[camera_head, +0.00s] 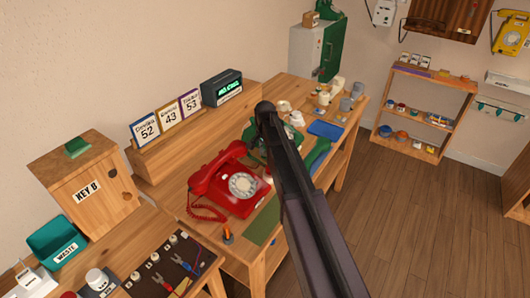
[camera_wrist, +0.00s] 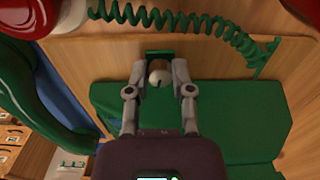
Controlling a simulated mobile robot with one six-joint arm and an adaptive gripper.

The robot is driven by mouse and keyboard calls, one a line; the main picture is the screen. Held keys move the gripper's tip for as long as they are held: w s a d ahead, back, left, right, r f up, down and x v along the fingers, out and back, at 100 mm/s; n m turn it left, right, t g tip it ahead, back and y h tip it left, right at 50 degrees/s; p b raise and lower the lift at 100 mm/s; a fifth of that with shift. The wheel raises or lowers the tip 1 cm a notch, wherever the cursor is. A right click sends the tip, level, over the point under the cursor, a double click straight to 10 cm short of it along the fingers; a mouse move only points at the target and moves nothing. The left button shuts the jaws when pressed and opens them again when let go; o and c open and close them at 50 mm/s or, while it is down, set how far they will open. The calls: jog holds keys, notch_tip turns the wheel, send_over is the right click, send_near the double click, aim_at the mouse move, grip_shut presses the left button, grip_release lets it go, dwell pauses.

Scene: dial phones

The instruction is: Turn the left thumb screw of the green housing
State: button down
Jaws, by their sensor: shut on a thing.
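In the wrist view my gripper (camera_wrist: 159,71) has its two fingers on either side of a small pale round knob (camera_wrist: 158,78), and it is shut on it. The knob sits in front of a dark green part, and I cannot tell for certain that it is the left thumb screw. A broad green flat surface (camera_wrist: 240,118) lies beneath the fingers. In the head view a green telephone (camera_head: 258,138) stands on the bench, partly hidden by my arm. My arm hides the gripper in that view.
A red telephone (camera_head: 228,182) stands left of my arm. A green handset (camera_head: 318,155) and a blue tray (camera_head: 326,130) lie to the right. In the wrist view a coiled green cord (camera_wrist: 190,18) runs above the fingers. A green mat (camera_head: 263,226) lies at the bench front.

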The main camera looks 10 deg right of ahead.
jog(key=shift+n, duration=0.5)
jog(key=n, duration=0.3)
jog(key=shift+n, duration=0.3)
jog(key=n, duration=0.4)
jog(key=shift+n, duration=0.3)
jog(key=n, duration=0.4)
jog(key=shift+d, duration=0.1)
jog(key=n, duration=0.5)
